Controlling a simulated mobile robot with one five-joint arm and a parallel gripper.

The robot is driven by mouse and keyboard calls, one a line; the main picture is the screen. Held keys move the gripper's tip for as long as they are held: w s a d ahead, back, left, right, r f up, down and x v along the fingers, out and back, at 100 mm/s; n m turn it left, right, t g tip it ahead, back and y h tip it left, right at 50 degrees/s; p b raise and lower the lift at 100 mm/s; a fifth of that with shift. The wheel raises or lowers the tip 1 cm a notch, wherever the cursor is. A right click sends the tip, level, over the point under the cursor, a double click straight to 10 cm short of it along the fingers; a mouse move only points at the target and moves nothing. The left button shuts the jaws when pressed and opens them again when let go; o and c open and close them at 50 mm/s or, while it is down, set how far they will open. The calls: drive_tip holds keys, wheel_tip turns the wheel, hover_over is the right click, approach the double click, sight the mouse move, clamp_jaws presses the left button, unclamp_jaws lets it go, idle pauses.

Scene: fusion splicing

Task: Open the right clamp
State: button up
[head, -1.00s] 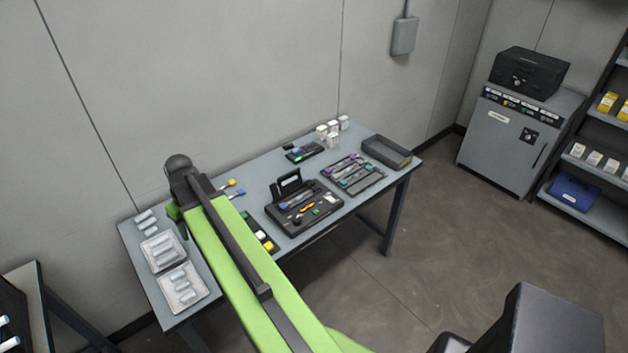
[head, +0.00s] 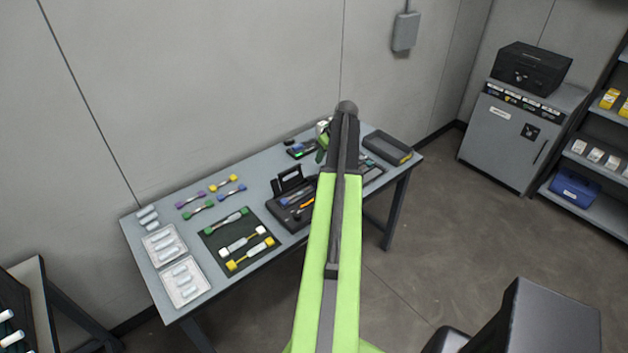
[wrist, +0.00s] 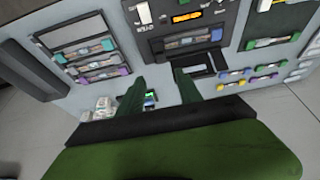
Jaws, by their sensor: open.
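The splicer (head: 283,218) is a dark unit on the table with its black lid (head: 288,178) raised; my arm covers its right side in the head view. The right clamp cannot be told apart in either view. My gripper (wrist: 158,86) is open and empty, its two green fingers apart below the splicer in the wrist view. In the head view the arm's end is over the back right of the table.
A dark mat (head: 212,240) with several colour-ended pieces lies left of the splicer. White trays (head: 187,296) are at the left end. A tray of rods (wrist: 85,52) and small white boxes (wrist: 105,106) show in the wrist view.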

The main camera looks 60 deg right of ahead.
sight(313, 178)
drive_tip(key=b+x, duration=1.3)
drive_tip(key=x, duration=0.3)
drive_tip(key=shift+s, duration=0.15)
drive_tip(key=shift+r, duration=0.1)
